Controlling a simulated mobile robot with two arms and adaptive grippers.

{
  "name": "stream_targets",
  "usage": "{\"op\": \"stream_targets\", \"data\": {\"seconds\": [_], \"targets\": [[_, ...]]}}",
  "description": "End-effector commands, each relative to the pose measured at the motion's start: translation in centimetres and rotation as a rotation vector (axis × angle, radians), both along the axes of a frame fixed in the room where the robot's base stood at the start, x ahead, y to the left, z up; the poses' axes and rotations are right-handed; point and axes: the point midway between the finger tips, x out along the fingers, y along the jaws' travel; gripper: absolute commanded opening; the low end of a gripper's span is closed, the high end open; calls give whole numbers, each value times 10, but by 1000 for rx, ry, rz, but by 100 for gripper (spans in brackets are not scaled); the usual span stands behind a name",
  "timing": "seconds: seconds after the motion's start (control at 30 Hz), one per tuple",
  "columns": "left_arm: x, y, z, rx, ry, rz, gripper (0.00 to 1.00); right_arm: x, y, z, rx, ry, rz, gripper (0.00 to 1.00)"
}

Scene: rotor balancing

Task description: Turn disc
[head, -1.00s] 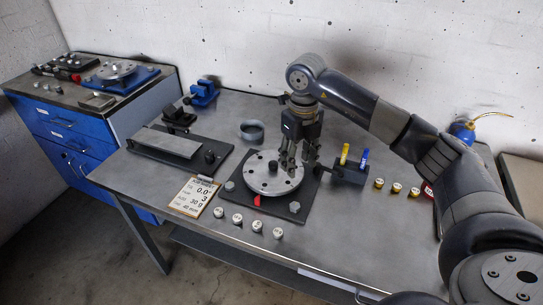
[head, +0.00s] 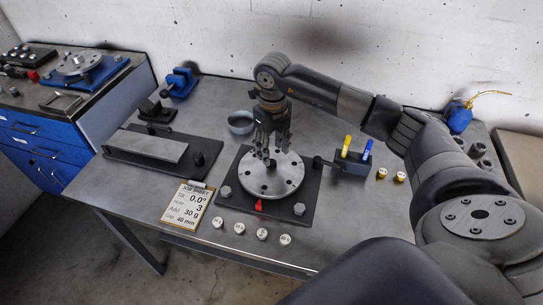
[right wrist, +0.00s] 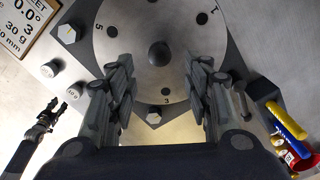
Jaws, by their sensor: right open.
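The grey metal disc (head: 285,182) lies on a dark square base plate (head: 240,205) on the bench. The right wrist view shows the disc (right wrist: 135,40) with a dark central knob and holes marked 5, 3 and 1. My right gripper (head: 268,155) is over the back part of the disc, fingers pointing down. In the right wrist view it (right wrist: 158,75) is open, fingers apart on either side of the knob, with nothing between them. Whether the fingertips touch the disc cannot be told. My left gripper (right wrist: 47,115) shows small at lower left of that view; its jaw state is unclear.
A job sheet (head: 188,203) lies left of the base plate. Several small weights (head: 239,228) stand in front. A dark block with yellow and blue markers (head: 350,163) is at the right. A flat plate fixture (head: 147,147) and a grey ring (head: 241,122) are left and behind.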

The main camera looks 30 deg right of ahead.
Motion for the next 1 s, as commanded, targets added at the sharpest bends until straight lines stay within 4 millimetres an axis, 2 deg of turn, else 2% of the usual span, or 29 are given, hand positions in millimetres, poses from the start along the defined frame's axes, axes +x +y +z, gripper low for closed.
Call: {"op": "stream_targets", "data": {"seconds": [0.17,0.3,0.47,0.67,0.87,0.9,1.0], "targets": [[-6,0,8,1,8,0,40,-1,1,-29,1,4,0,46],[9,0,11,-1,-13,0,40,0,1,-44,1,1,0,46],[29,-3,14,-6,-45,0,40,0,0,-50,1,0,0,46],[25,-2,13,-4,-39,0,40,0,0,-50,1,0,0,46],[14,-1,12,-3,-21,0,40,0,0,-50,0,0,0,3],[12,-1,12,-2,-19,0,40,0,0,-50,0,0,0,0],[11,-1,12,-1,-16,0,40,0,0,-50,0,0,0,0]]}}
